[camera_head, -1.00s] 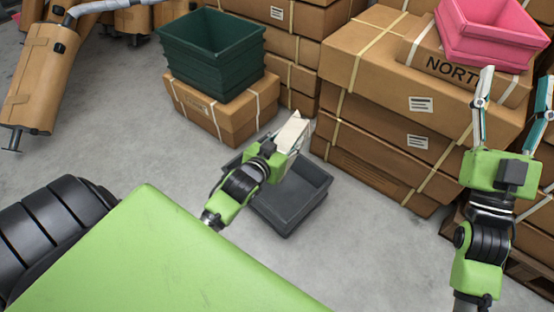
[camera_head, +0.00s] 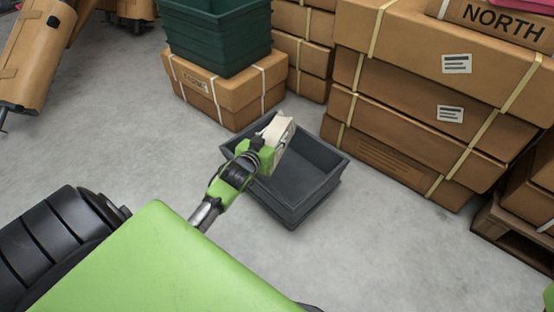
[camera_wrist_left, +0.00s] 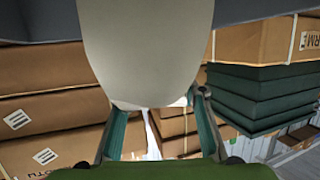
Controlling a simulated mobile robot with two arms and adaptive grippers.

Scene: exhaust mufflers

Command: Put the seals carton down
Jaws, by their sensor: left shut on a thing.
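The pale seals carton (camera_head: 280,129) is held in my left gripper (camera_head: 274,136), above the far left part of the dark grey open bin (camera_head: 311,199) on the floor. The gripper hides part of the carton and part of the bin's rim. In the left wrist view a large pale surface, which looks like the carton (camera_wrist_left: 148,45), fills the top middle. The two fingers of my left gripper (camera_wrist_left: 158,118) stand on either side below it. My right gripper does not show; only a scrap of green is at the lower right corner of the head view.
A dark green bin (camera_head: 217,45) stands on brown cartons (camera_head: 226,93) behind the grey bin. Large strapped cartons (camera_head: 430,110) are stacked to the right, beside a wooden pallet (camera_head: 512,226). The grey floor (camera_head: 400,255) is clear in front.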

